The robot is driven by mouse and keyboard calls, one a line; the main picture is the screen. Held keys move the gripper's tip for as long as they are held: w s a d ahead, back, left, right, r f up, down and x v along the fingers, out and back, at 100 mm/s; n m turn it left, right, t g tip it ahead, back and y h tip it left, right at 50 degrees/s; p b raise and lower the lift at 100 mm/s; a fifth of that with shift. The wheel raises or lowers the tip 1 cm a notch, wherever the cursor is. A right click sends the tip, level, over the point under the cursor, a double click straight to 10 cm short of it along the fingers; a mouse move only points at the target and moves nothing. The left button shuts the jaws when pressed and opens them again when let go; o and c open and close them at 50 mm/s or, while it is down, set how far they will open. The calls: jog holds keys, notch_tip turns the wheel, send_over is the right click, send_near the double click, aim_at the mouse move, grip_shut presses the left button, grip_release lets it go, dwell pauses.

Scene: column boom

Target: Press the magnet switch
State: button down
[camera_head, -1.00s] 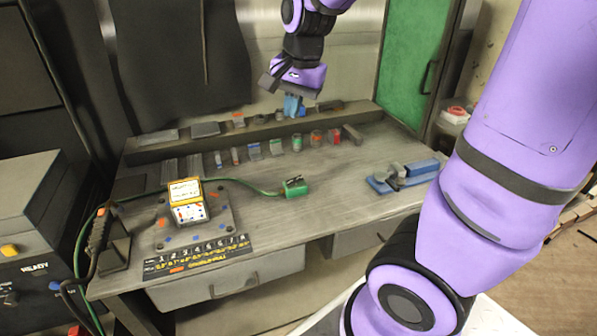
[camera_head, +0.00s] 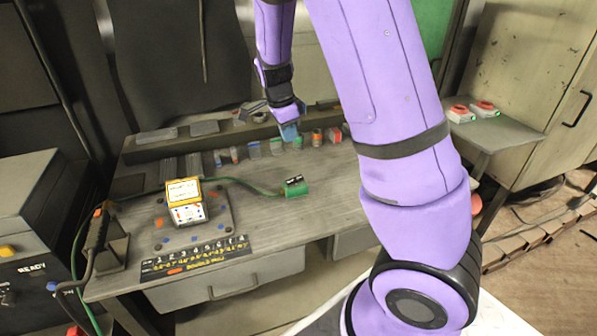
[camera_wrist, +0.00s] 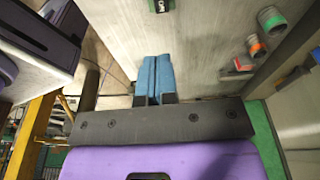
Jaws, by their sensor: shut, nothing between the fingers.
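My gripper (camera_head: 289,132) has blue fingertips and hangs above the back part of the workbench, near the row of small parts. In the wrist view its two blue fingers (camera_wrist: 154,78) are pressed together with nothing between them. A green box (camera_head: 296,189) with a dark top and white marks lies on the bench, on the end of a green cable. It shows at the top edge of the wrist view (camera_wrist: 160,5), beyond my fingertips and apart from them. No part is labelled as the magnet switch, so I cannot tell for certain that this box is it.
A yellow and white box (camera_head: 184,192) sits on a dotted plate (camera_head: 215,222) at the left. Several small coloured cylinders stand behind the green box. Two red-topped switches (camera_head: 484,108) (camera_head: 459,113) sit on a side shelf (camera_head: 505,133).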

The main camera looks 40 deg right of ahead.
aim_at(300, 178)
jog(key=shift+w+d+f, duration=0.1)
jog(key=shift+f, duration=0.05)
jog(key=shift+f, duration=0.1)
jog(key=d+f, duration=0.1)
jog(key=f, duration=0.8)
jog(key=d+f, duration=0.1)
jog(key=f, duration=0.3)
jog(key=shift+s+d+f, duration=0.3)
jog(key=shift+s, duration=0.1)
